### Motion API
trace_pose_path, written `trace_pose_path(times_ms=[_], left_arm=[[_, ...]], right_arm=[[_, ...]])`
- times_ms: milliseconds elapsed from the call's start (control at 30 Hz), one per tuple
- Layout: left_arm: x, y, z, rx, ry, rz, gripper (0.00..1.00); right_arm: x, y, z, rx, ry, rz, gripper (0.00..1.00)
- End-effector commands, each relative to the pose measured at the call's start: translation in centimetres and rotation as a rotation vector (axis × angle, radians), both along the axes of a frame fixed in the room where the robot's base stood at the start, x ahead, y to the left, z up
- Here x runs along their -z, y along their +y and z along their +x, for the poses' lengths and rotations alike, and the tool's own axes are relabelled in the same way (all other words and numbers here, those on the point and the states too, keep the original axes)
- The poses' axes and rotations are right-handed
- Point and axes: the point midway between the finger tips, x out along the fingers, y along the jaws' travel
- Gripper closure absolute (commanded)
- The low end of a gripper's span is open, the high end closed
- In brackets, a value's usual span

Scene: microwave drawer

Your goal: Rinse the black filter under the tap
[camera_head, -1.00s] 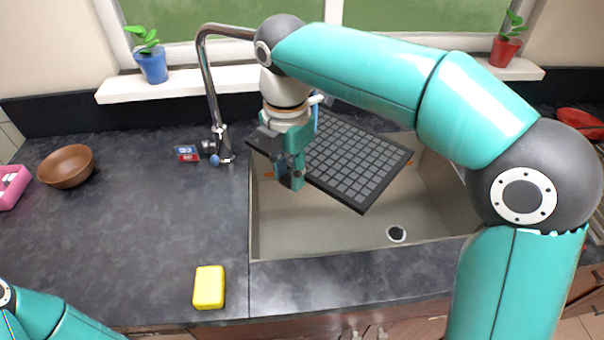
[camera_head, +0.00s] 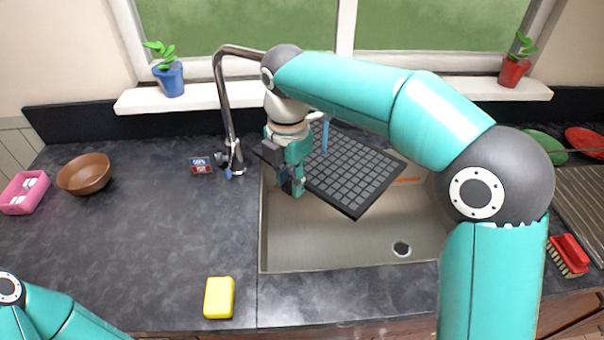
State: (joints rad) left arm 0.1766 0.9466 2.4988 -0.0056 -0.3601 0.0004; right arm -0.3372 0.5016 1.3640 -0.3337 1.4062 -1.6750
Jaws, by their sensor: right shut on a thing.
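The black filter (camera_head: 362,178) is a flat, square, gridded panel, tilted, held over the sink (camera_head: 330,245). My right gripper (camera_head: 293,188) is shut on its left edge; the fingers partly hide that edge. The chrome tap (camera_head: 226,100) rises behind the sink's left corner, and its spout passes behind my right arm. The tap's end shows just right of my wrist. A blue strip (camera_head: 325,137), apparently water, runs from there down to the filter's upper part. Only a piece of my left arm shows at bottom left; its gripper is out of view.
A yellow sponge (camera_head: 219,297) lies on the counter front. A small box (camera_head: 201,165) sits beside the tap, and a brown bowl (camera_head: 85,174) and pink holder (camera_head: 25,192) stand left. A red brush (camera_head: 568,256) lies right. The left counter is mostly clear.

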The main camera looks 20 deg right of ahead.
Motion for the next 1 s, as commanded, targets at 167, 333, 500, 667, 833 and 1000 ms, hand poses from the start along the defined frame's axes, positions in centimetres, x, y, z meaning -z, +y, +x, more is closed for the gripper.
trace_pose_path(times_ms=[167,333,500,667,833,1000], left_arm=[[0.3,0.0,0.0,0.0,0.0,0.0,0.63],[1.1,0.0,0.0,0.0,0.0,0.0,0.63],[2.0,0.0,0.0,0.0,0.0,0.0,0.63],[2.6,0.0,0.0,0.0,0.0,0.0,0.63],[3.3,0.0,0.0,0.0,0.0,0.0,0.63],[3.9,0.0,0.0,0.0,0.0,0.0,0.63]], right_arm=[[0.0,-0.1,-0.3,0.0,-0.001,0.0,1.0],[0.1,-0.2,-1.4,0.0,-0.002,0.0,1.0],[0.2,-0.5,-2.8,0.0,-0.002,0.0,1.0],[0.1,-0.7,-4.1,0.0,-0.001,0.0,1.0],[0.1,-0.9,-5.4,0.001,-0.002,0.0,1.0],[0.1,-1.1,-6.8,0.001,-0.002,0.0,1.0]])
